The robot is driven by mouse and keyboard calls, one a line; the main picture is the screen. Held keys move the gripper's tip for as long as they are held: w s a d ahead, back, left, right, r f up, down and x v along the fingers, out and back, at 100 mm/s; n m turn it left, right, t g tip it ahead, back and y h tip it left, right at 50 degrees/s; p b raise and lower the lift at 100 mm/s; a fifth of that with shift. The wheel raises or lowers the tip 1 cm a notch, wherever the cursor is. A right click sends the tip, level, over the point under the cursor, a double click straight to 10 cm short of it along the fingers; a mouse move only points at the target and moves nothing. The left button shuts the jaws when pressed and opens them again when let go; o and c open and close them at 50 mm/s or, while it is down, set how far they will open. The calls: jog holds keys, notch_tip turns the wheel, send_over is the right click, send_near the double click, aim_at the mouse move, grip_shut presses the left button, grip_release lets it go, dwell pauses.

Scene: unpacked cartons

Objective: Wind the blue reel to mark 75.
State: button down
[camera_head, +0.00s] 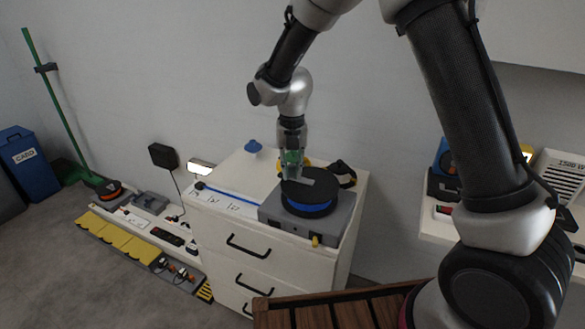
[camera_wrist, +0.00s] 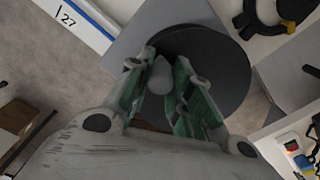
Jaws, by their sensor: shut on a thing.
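The blue reel (camera_head: 312,208) has a black round top and a blue band round its side. It sits on a grey box on the white cabinet. My gripper (camera_head: 290,172) points down onto the reel's top, and its green-padded fingers are shut on a small pale grey knob (camera_wrist: 161,78) near the disc's edge. The reel's dark disc (camera_wrist: 218,62) fills the upper middle of the wrist view. A white strip with a blue edge (camera_wrist: 82,20) shows the number 27 at the upper left; I see no 75.
The white cabinet (camera_head: 268,262) has black-handled drawers. A slatted wooden piece (camera_head: 335,312) stands in front. A shelf with a heater-like box (camera_head: 560,172) is at right.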

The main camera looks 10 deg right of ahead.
jog(key=c, duration=1.3)
grip_release()
notch_tip(320, 180, up, 12)
